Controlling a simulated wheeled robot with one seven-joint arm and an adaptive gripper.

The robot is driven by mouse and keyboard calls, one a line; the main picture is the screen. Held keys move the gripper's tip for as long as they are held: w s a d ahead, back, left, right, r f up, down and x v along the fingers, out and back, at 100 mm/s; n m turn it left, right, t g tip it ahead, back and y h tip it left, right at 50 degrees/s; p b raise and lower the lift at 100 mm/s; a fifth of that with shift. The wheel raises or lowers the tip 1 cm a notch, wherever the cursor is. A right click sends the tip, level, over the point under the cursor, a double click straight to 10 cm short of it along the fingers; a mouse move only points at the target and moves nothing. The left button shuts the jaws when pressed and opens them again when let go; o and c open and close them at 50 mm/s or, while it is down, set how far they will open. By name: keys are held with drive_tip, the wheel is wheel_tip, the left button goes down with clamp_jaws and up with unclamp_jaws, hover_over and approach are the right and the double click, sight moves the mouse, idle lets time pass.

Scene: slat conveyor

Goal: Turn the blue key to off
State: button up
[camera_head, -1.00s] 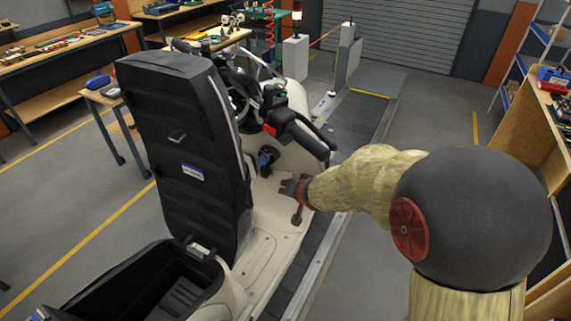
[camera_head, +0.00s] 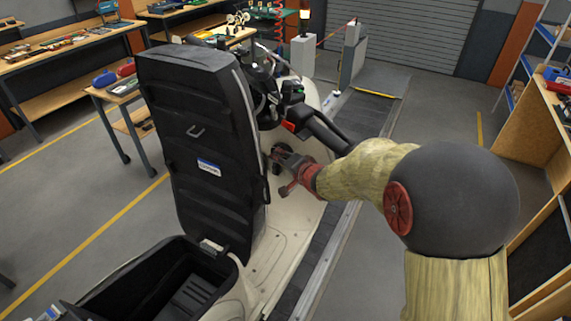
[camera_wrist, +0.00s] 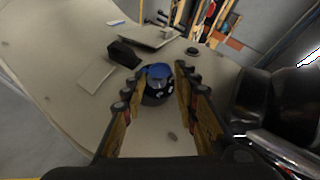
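The blue key (camera_wrist: 159,72) sits on a round black lock housing (camera_wrist: 156,93) on the scooter's cream inner panel. In the wrist view it lies between my gripper's (camera_wrist: 163,82) two fingers, which are spread apart with a gap on each side. I cannot tell whether either finger touches it. In the head view my gripper (camera_head: 277,160) reaches in front of the cream panel, beside the raised black seat, and the key is hidden behind it. The key's exact angle is too small to read.
The raised black seat (camera_head: 199,140) stands left of my gripper, with the open storage bin (camera_head: 187,290) below it. The handlebar and its black grip (camera_head: 320,128) are close above my arm. The cream floorboard (camera_head: 285,235) is clear.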

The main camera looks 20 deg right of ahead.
drive_tip(key=shift+x, duration=1.7)
drive_tip(key=shift+c, duration=0.2)
drive_tip(key=c, duration=0.6)
drive_tip(key=o, duration=0.5)
drive_tip(key=c, duration=0.4)
drive_tip(key=shift+c, duration=0.4)
drive_tip(key=shift+r+p, duration=0.15)
drive_tip(key=shift+p, duration=0.35)
drive_tip(key=shift+n+g+h+p, duration=0.5)
drive_tip(key=shift+g+p, duration=0.6)
drive_tip(key=shift+p, duration=1.85)
